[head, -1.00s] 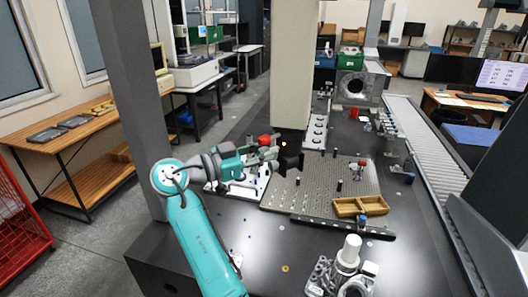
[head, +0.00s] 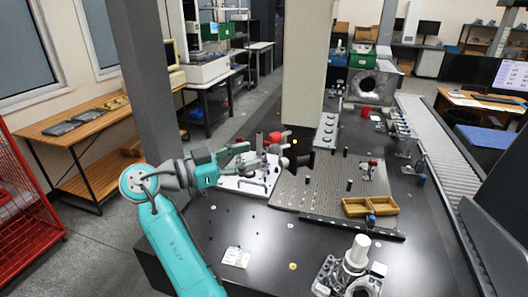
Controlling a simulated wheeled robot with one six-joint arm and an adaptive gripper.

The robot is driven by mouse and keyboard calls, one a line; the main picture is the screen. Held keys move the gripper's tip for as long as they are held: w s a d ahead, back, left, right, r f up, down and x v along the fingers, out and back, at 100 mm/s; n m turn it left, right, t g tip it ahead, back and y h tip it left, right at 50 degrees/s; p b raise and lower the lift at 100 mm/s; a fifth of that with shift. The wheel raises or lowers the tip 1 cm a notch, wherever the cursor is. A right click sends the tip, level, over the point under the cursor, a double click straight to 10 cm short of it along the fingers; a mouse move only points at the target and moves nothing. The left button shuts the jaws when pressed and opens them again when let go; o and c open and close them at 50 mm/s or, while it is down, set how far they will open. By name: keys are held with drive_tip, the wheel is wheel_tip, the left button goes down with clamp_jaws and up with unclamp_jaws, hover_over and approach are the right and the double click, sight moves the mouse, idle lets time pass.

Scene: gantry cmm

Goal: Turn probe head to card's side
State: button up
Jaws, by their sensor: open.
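The dark probe head (head: 301,158) hangs below the pale vertical column (head: 304,70), above the left edge of the perforated plate. A small orange light shows close to it. A white card (head: 236,257) with small print lies flat on the dark table at the front left, beside my arm. My gripper (head: 252,157) is open, left of the probe head, with its fingers pointing right. It looks apart from the probe head and holds nothing visible. Red-and-grey hardware near the fingertips makes the exact gap hard to judge.
A white fixture plate (head: 235,184) lies below my gripper. The perforated plate (head: 318,197) carries small pins and a yellow tray (head: 356,212). A metal part with a white cylinder (head: 357,252) stands at the front. A dark grey post (head: 150,90) rises behind my arm.

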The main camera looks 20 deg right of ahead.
drive_tip(key=shift+s+a, duration=0.15)
drive_tip(key=shift+a, duration=1.9)
drive_tip(key=s+d+f+n+t+y, duration=0.1)
drive_tip(key=d+f+n+t+y, duration=0.3)
drive_tip(key=f, duration=0.7)
drive_tip(key=s+d+f+n+t+y, duration=0.1)
drive_tip(key=s+f+n+t, duration=0.15)
drive_tip(key=f+n, duration=0.6)
drive_tip(key=s+d+f+n+t+y, duration=0.1)
drive_tip(key=d+f+n+t+y, duration=0.2)
drive_tip(key=f, duration=1)
drive_tip(key=s+f+n+t+y, duration=0.2)
drive_tip(key=s+f+n+y, duration=0.15)
drive_tip(key=s+f, duration=0.55)
drive_tip(key=s+a+f+n+y, duration=0.25)
drive_tip(key=s+y, duration=0.25)
drive_tip(key=s, duration=1.4)
drive_tip(key=s+a+r+m+t+y, duration=0.1)
drive_tip(key=s+r+m+t, duration=0.1)
drive_tip(key=s+r, duration=1.1)
drive_tip(key=v, duration=0.3)
drive_tip(key=shift+s, duration=0.15)
